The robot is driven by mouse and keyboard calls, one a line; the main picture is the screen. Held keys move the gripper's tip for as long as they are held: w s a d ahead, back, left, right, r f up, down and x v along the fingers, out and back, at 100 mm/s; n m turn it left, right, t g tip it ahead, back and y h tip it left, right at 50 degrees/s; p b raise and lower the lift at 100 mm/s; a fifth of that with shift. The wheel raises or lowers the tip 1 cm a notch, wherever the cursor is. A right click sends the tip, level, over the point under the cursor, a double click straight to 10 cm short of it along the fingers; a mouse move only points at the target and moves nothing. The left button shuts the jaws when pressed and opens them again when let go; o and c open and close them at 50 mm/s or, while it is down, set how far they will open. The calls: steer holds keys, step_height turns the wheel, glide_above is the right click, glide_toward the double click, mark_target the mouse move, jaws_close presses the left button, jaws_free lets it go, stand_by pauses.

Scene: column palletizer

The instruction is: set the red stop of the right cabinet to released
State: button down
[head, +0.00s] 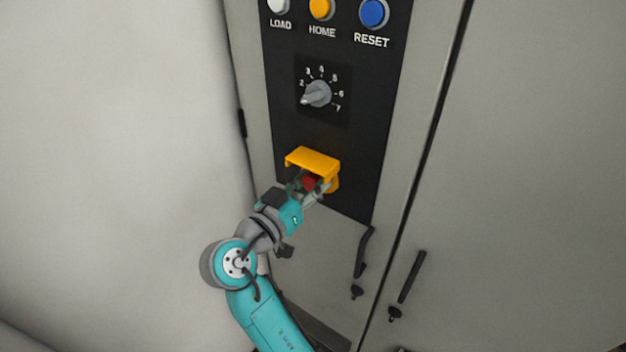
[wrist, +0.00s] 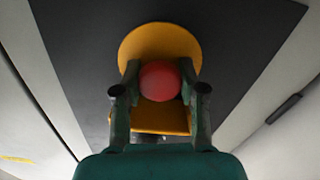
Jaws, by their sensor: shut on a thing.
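The red stop (head: 309,183) is a red mushroom button under a raised yellow cover (head: 313,160) on the black panel of the cabinet. In the wrist view the red stop (wrist: 160,81) sits in front of a round yellow plate (wrist: 150,40). My gripper (head: 310,187) is at the stop, its fingers on both sides of the red head. In the wrist view my gripper (wrist: 160,92) is shut on the red stop. Whether the button is pressed in or out cannot be told, as the fingers hide its sides.
Above are a grey rotary knob (head: 317,94) and the white LOAD (head: 279,6), yellow HOME (head: 321,9) and blue RESET (head: 373,13) buttons. Black door handles (head: 412,277) stick out at lower right. The yellow cover overhangs my gripper closely.

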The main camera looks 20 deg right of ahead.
steer(key=shift+v, duration=0.75)
steer(key=c, duration=0.6)
jaws_free()
steer(key=shift+a, duration=0.15)
steer(key=v, duration=1.1)
steer(key=shift+s+a, duration=0.3)
steer(key=shift+f, duration=0.1)
